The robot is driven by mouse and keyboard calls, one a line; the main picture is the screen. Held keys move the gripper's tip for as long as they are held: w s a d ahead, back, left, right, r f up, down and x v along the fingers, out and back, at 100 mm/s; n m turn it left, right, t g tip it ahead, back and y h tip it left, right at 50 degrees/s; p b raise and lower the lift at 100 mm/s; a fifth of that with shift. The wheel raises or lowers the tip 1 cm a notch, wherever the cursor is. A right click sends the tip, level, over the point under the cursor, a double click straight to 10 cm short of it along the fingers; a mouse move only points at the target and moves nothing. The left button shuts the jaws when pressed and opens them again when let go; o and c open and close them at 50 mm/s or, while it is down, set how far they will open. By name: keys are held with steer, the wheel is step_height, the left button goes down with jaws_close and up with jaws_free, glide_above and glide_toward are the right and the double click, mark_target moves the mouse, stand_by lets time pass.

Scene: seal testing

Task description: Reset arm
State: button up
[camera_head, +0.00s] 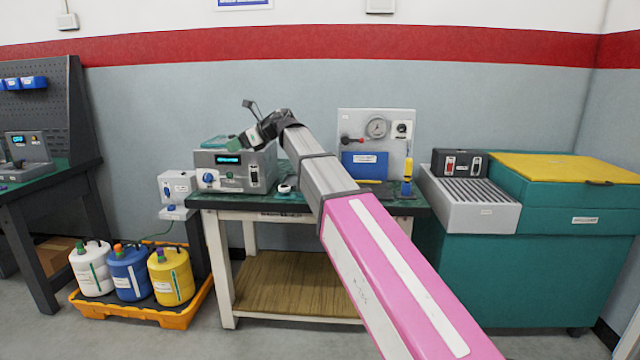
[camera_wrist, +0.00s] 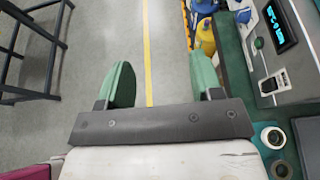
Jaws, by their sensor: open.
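My gripper (camera_wrist: 163,85) shows in the wrist view with two green finger pads set wide apart and nothing between them. Bare grey floor with a yellow line lies beyond the fingers. In the head view my arm reaches forward from the lower right, and my gripper (camera_head: 238,140) is above the left part of the green-topped table (camera_head: 310,208), in front of the grey instrument with the blue display (camera_head: 236,172). That instrument also shows at the right of the wrist view (camera_wrist: 262,58). I cannot tell how far the fingers are from it.
A gauge panel (camera_head: 402,122) stands at the table's back right. Jugs, white (camera_head: 91,270), blue (camera_head: 130,276) and yellow (camera_head: 172,277), sit in an orange tray (camera_head: 150,319). A teal cabinet (camera_head: 545,270) stands right. A dark workbench (camera_head: 40,205) is left.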

steer(key=w+d+f+m+t+h, duration=0.1)
steer(key=w+d+f+m+t, duration=0.35)
steer(key=d+m+t, duration=0.4)
steer(key=w+d+f+m+t+h, duration=0.1)
steer(key=w+d+f+m+t, duration=0.4)
steer(key=d+m, duration=0.6)
steer(key=s+d+f+m+t+h, duration=0.1)
steer(key=d+f+m+t+h, duration=0.1)
steer(key=d+f+m+h, duration=1.3)
steer(key=s+d+f+m+g, duration=0.4)
steer(key=s+d+f+m, duration=0.1)
steer(key=f+m, duration=0.15)
steer(key=s+d+f+m+g, duration=0.3)
steer(key=s+d+f+m, duration=0.2)
steer(key=f, duration=0.3)
steer(key=s+f+m+g+y, duration=0.1)
steer(key=s+f+m+g, duration=0.2)
steer(key=s, duration=0.6)
steer(key=s+d+f+m+g+y, duration=0.1)
steer(key=s+f+m+g, duration=0.3)
steer(key=s+f, duration=0.5)
steer(key=s+g+y, duration=0.1)
steer(key=g, duration=0.1)
steer(key=shift+s+g+y, duration=0.2)
steer(key=shift+g+y, duration=0.1)
steer(key=shift+g, duration=0.05)
